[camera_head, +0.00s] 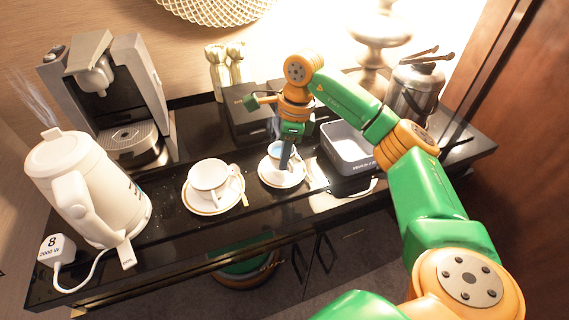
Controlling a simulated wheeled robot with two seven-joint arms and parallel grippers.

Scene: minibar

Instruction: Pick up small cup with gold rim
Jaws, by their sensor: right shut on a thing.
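A small white cup (274,151) stands on a saucer (270,181) at the middle of the black counter. My right gripper (285,163) reaches down onto it from above and is shut on the cup; the fingers hide part of it. The cup appears to be still at the saucer. A second white cup (208,176) sits on a gold-rimmed saucer (198,206) with a spoon, to the left. My left gripper is not in view.
A white kettle (85,190) stands at the left, and a coffee machine (110,90) behind it. A grey tray (346,150) is right of the gripper, with a metal ice bucket (415,88) further right. A black box (247,122) stands behind.

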